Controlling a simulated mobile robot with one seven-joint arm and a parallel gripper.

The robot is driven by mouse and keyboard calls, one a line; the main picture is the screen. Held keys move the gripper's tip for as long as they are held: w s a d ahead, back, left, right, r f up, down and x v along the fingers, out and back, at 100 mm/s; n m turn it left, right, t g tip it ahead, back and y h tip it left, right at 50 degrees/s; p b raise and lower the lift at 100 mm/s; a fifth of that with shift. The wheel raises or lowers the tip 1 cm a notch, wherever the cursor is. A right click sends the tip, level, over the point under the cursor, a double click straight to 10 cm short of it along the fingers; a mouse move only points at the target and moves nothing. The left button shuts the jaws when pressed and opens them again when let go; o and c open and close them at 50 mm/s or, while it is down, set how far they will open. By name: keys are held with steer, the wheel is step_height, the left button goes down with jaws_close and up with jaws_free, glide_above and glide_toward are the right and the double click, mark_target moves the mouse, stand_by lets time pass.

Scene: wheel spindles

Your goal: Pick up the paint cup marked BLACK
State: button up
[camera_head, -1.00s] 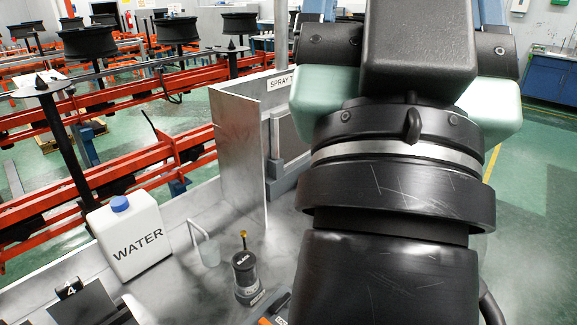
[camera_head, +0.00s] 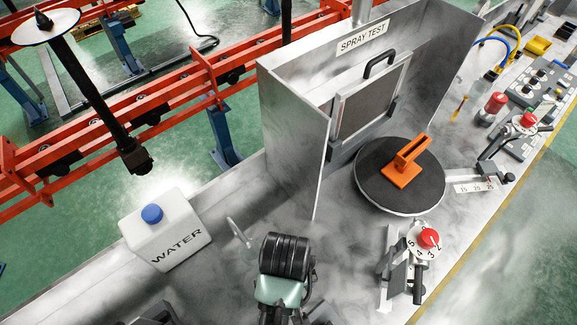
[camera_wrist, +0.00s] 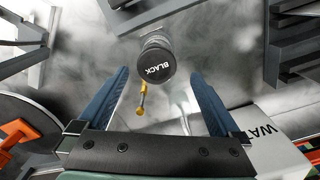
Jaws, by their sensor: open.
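The paint cup marked BLACK (camera_wrist: 157,62) shows in the wrist view as a dark round cup with white lettering on top. A yellow-tipped part (camera_wrist: 142,98) lies beside it. My gripper (camera_wrist: 160,76) is open, with its two blue-lined fingers on either side of the picture and the cup between and just beyond their tips. Nothing is held, and I cannot tell the exact height gap to the cup. In the head view my arm's end stands over the bench and hides the cup.
A white WATER jug (camera_head: 165,230) with a blue cap stands left of my arm. The SPRAY TEST booth (camera_head: 290,130) rises behind, with an orange piece (camera_head: 405,165) on a dark turntable (camera_head: 375,190). A red-knobbed dial (camera_head: 428,238) stands at right.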

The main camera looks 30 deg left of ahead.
step_height(320, 180, down, 4)
steer(key=shift+s+d+f, duration=0.1)
steer(key=shift+d+f, duration=0.05)
steer(key=shift+w+d+f+p, duration=0.1)
steer(key=shift+f+p, duration=0.3)
steer(key=shift+f, duration=1.1)
steer(key=shift+w+f+p, duration=0.1)
steer(key=shift+f+p, duration=0.25)
steer(key=shift+f, duration=1.15)
jaws_close()
